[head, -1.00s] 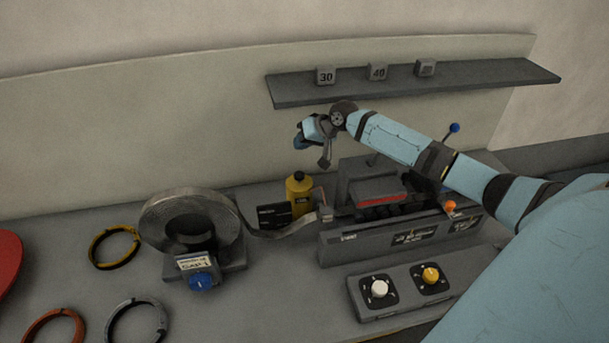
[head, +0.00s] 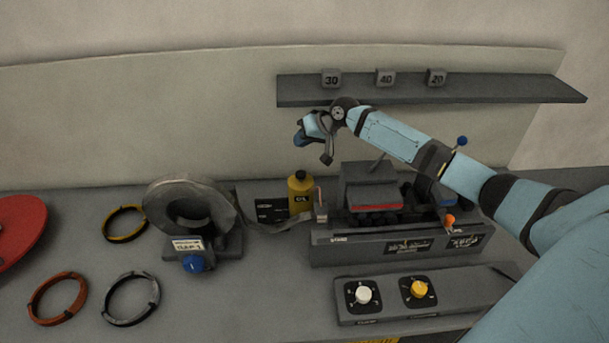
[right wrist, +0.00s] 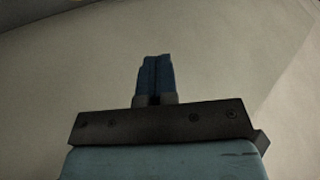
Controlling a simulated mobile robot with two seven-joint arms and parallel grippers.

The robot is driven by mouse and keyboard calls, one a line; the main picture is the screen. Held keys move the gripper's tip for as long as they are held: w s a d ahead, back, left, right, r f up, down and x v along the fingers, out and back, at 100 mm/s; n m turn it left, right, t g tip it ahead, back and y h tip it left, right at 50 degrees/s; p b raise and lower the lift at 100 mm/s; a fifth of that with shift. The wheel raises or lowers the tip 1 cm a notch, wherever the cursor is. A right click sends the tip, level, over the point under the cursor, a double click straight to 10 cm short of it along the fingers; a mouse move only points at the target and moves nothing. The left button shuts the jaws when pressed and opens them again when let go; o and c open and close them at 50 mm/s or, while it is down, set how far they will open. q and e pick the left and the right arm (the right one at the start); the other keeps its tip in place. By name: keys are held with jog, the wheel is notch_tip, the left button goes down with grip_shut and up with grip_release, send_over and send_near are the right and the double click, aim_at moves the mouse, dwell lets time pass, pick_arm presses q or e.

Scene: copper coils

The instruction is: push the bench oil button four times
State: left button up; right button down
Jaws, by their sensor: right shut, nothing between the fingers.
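The yellow oil bottle (head: 301,194) with a dark cap stands on the bench, just left of the grey machine (head: 350,250). I cannot make out for certain which part is the oil button. My right gripper (head: 300,137) is in the air above and behind the bottle, in front of the back panel, touching nothing that I can see. In the right wrist view its blue fingers (right wrist: 154,75) are together and empty, with only pale wall beyond. My left gripper is not in view.
A control box (head: 390,315) with a white knob (head: 363,294) and a yellow knob (head: 418,289) sits in front. A strip coil (head: 190,205) stands left of the bottle. Several rings lie at left. A shelf (head: 450,92) with numbered blocks hangs above my right arm.

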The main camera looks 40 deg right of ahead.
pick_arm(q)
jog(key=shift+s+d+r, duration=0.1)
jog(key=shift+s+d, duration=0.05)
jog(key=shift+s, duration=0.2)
pick_arm(e)
jog(key=shift+d+r, duration=0.15)
jog(key=shift+r, duration=0.45)
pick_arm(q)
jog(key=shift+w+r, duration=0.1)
pick_arm(e)
jog(key=shift+w, duration=0.1)
